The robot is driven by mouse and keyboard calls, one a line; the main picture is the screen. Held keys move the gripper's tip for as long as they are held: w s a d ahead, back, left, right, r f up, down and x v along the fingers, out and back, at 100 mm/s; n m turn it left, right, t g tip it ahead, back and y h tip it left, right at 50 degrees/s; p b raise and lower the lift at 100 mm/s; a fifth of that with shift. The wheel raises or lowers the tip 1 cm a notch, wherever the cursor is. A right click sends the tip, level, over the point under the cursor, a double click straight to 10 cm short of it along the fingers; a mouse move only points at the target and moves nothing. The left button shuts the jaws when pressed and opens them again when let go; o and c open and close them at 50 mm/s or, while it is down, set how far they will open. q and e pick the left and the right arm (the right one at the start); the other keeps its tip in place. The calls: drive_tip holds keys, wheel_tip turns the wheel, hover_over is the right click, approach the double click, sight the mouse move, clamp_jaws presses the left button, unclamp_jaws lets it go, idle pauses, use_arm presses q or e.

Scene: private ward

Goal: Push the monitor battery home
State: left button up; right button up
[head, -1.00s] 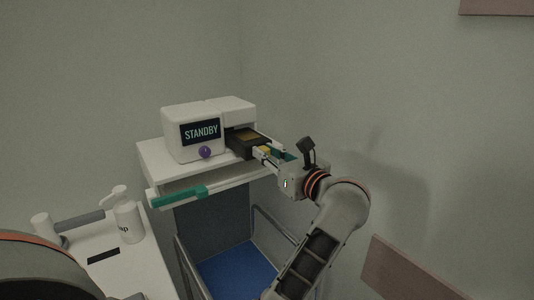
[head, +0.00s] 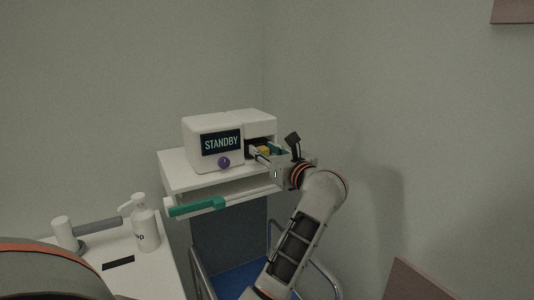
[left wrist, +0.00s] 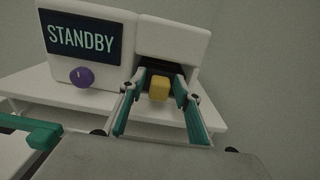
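The white monitor (head: 213,163) reads STANDBY and has a purple knob; it also shows in the left wrist view (left wrist: 110,79). The battery's yellow tab (left wrist: 159,88) stands at the mouth of the dark slot on the monitor's right side; the tab also shows in the head view (head: 264,151). Most of the battery's dark body is hidden in the slot. My left gripper (left wrist: 159,84) is at the slot, its fingers apart on both sides of the tab with gaps beside it. Whether the fingertips touch the battery is unclear. My right gripper is out of view.
The monitor stands on a white cart shelf (head: 180,177) with a green-gripped handle (head: 197,206) in front. A pump bottle (head: 146,226) stands on a white surface at lower left. The wall is close on the right.

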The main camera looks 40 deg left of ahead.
use_arm(q)
drive_tip(key=shift+w+f, duration=0.1)
idle(0.3)
drive_tip(key=shift+d, duration=0.1)
drive_tip(key=shift+d+f, duration=0.1)
drive_tip(key=shift+d, duration=0.15)
drive_tip(key=v, duration=0.7)
drive_tip(key=shift+a, duration=0.15)
